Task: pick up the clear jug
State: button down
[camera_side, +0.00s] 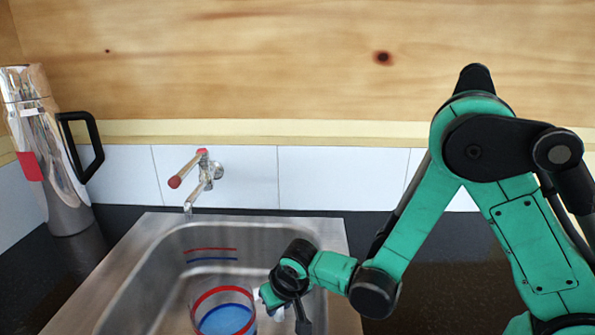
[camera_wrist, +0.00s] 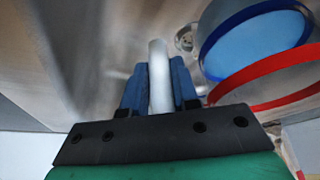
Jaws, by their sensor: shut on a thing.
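The clear jug (camera_side: 224,312) is in the steel sink, low in the side view, its bottom cut off by the frame edge. It has a red band and a blue band, and blue shows inside it. In the wrist view the jug (camera_wrist: 258,92) is at the right. My gripper (camera_side: 268,297) is at the jug's right side. In the wrist view my gripper (camera_wrist: 158,88) has its blue fingers shut on the jug's pale handle (camera_wrist: 158,70). I cannot tell whether the jug touches the sink floor.
The sink (camera_side: 140,268) has a metal rim. A tap (camera_side: 204,172) reaches out from the tiled wall above its back edge. A shiny metal pitcher (camera_side: 50,150) with a black handle stands on the dark counter at the left.

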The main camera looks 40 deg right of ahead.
jog(key=shift+s+r, duration=0.1)
dwell(0.4)
jog(key=shift+r, duration=1.95)
jog(key=shift+r, duration=2)
jog(key=shift+r, duration=1.55)
